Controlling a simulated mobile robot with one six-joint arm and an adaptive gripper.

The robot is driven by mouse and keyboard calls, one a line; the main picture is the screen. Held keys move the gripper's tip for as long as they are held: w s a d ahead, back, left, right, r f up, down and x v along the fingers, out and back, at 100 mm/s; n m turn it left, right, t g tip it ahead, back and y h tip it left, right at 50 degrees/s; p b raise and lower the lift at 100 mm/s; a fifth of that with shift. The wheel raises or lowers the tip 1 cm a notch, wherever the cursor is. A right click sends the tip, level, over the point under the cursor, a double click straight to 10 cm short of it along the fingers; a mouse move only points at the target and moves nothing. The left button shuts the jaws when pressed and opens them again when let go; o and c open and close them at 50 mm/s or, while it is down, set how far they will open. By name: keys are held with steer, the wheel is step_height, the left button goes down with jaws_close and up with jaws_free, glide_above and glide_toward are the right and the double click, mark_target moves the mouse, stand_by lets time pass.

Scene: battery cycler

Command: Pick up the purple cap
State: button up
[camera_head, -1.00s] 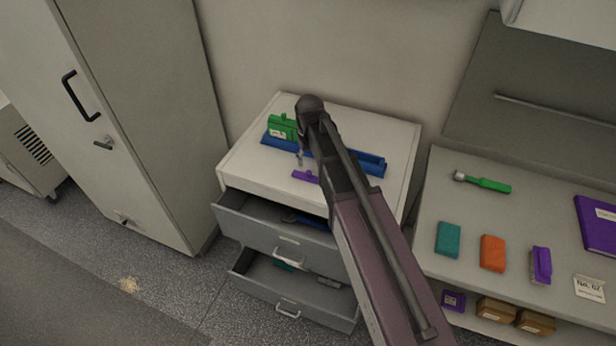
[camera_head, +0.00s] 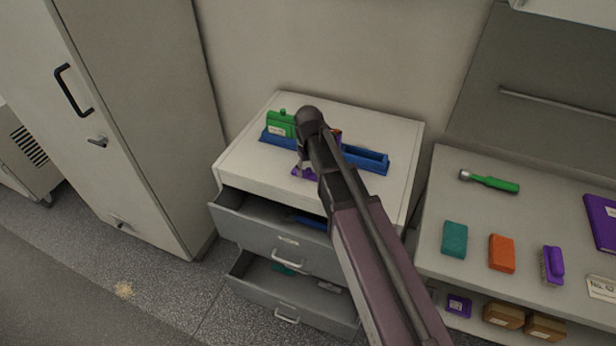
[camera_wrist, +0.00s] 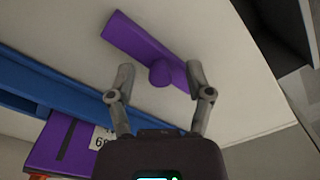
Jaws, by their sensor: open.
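The purple cap (camera_wrist: 143,47) lies on the white top of the drawer cabinet (camera_head: 246,165), a flat bar with a round knob on its side. In the head view the cap (camera_head: 299,173) is partly hidden by my arm. My gripper (camera_wrist: 158,82) is open in the wrist view. Its two fingertips are on either side of the cap's knob, with gaps between; I cannot tell whether they touch the bar. In the head view my gripper is mostly hidden behind my own wrist.
A blue tray (camera_head: 372,161) lies behind the cap, holding a green block (camera_head: 281,124). A purple labelled block (camera_wrist: 66,146) shows in the wrist view. Two drawers (camera_head: 262,226) stand open below. A bench (camera_head: 450,189) at right holds several loose objects.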

stand_by(0.5)
jaws_close()
